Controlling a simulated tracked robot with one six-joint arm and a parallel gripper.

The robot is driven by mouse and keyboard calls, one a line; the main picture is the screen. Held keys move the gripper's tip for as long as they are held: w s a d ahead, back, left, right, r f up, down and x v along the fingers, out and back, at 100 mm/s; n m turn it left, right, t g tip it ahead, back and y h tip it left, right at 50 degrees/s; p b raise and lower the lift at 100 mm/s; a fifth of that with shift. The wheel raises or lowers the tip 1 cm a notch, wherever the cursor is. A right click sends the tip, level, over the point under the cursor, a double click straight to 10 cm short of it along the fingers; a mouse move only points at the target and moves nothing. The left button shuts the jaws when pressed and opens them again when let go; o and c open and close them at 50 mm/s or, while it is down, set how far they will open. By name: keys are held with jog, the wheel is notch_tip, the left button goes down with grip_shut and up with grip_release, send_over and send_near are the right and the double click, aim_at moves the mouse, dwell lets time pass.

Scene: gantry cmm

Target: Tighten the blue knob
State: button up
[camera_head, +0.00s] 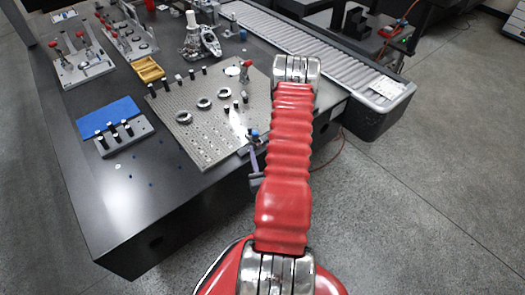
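A small blue knob (254,133) shows at the right front edge of the perforated metal plate (190,140), just left of my red arm. A thin purple-grey bar and a dark grey piece (257,182) show below it, at the table's edge; I cannot tell what they belong to. My arm rises from the bottom of the view and ends at a silver joint beyond the knob. How tight the knob is cannot be seen.
The plate carries several rings, dark pegs and a red-topped clamp (246,65). A blue mat (108,117), a grey block with black pegs (124,138) and a yellow tray (147,69) lie to the left. A roller conveyor (300,42) runs behind. Floor at right is clear.

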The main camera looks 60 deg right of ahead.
jog(key=w+a+r+n+t+y, duration=0.3)
jog(key=w+a+r+n+y, duration=0.45)
jog(key=a+r+y, duration=0.2)
jog(key=w+a+r+n+t+y, duration=0.3)
jog(key=w+a+r+n+y, duration=0.3)
jog(key=w+a+r+y, duration=0.4)
jog(key=s+a+r+n+g+y, duration=0.25)
jog(key=a+n, duration=0.25)
jog(key=a, duration=0.3)
jog(key=s+a+r+n+g+y, duration=0.1)
jog(key=a+n+g+y, duration=0.3)
jog(key=a, duration=0.4)
jog(key=s+a+n+g+h, duration=0.3)
jog(key=s+a+n+g, duration=0.8)
jog(key=s+n, duration=0.1)
jog(key=d+r+n+t+h, duration=0.1)
jog(key=d+r+n+h, duration=0.1)
jog(key=d+n+h, duration=0.1)
jog(key=s+d+r+n+t+h, duration=0.1)
jog(key=d+r+n+h, duration=0.2)
jog(key=h, duration=0.1)
jog(key=s+d+r+n+t+h, duration=0.1)
jog(key=d+r+n+t+h, duration=0.1)
jog(key=d+n+h, duration=0.1)
jog(key=shift+s+d+r+n+h, duration=0.2)
jog(key=shift+d+r+n+h, duration=0.15)
jog(key=shift+n, duration=0.2)
